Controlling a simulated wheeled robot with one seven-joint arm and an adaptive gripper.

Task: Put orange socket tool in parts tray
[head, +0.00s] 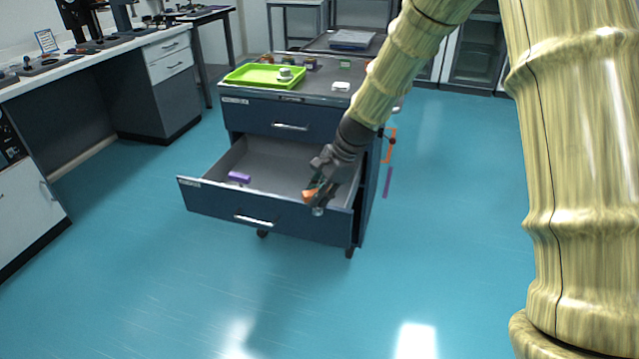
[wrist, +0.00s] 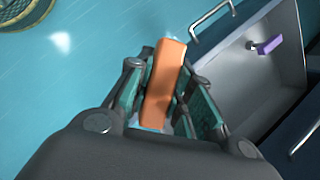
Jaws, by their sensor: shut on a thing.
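The orange socket tool (wrist: 163,85) is held between the teal-padded fingers of my gripper (wrist: 165,110) in the wrist view. In the head view my gripper (head: 322,185) is over the right front of the open drawer, with the orange tool (head: 309,194) partly hidden by the fingers. The parts tray is most likely the bright green tray (head: 238,78) on top of the cart, at its left side. A small pale round part sits at the tray's right side.
The cart's drawer (head: 190,187) is pulled out, with a purple tool (head: 238,177) inside at the left. Several small parts and a white piece (head: 341,86) lie on the cart top. A long workbench (head: 140,40) stands at left. The blue floor around is clear.

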